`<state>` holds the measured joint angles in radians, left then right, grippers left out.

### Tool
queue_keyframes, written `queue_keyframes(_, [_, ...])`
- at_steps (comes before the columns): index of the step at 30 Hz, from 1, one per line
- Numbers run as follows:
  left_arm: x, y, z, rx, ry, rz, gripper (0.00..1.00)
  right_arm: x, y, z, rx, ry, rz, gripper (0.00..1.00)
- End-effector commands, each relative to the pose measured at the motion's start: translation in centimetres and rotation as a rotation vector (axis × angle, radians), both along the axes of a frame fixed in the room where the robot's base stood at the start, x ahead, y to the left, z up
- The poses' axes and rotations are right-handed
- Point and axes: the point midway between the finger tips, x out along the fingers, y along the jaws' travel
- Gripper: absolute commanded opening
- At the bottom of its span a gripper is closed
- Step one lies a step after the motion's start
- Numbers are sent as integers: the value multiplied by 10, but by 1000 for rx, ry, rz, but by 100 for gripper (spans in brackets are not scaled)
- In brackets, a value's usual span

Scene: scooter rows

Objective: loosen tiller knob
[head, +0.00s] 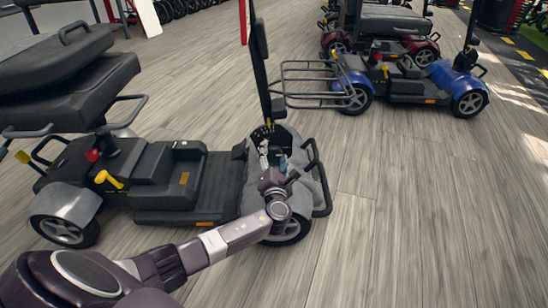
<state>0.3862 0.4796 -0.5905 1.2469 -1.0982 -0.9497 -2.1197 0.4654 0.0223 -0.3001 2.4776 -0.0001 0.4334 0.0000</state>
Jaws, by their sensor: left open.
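A grey scooter (220,175) stands at the left centre, facing right. Its black tiller (259,70) rises upright from the front, with a toothed dark bracket (268,133) at its foot. My left gripper (273,160) reaches in from the lower left, over the scooter's front cowl, just below that bracket. It is open, its fingers pointing up toward the tiller foot. I cannot make out the tiller knob; it is too small or hidden by the gripper. Whether the fingers touch anything is unclear. My right gripper is not in view.
A black front guard (318,180) curves close to the right of my gripper. The scooter's folded seat (60,75) is at the left. A blue scooter (410,80) with a wire basket (315,84) stands behind, near a red one (425,50). The wood floor at lower right is clear.

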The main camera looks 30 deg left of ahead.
Motion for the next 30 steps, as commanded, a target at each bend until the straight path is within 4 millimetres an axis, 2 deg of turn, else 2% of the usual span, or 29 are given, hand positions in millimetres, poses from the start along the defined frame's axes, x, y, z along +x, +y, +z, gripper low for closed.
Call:
queue_keyframes(6, [0,0,0,0,1,1,54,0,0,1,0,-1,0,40])
queue_keyframes(17, [0,0,0,-1,1,0,15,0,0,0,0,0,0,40])
queue_keyframes(30, [-1,0,0,-84,-54,0,14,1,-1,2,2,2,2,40])
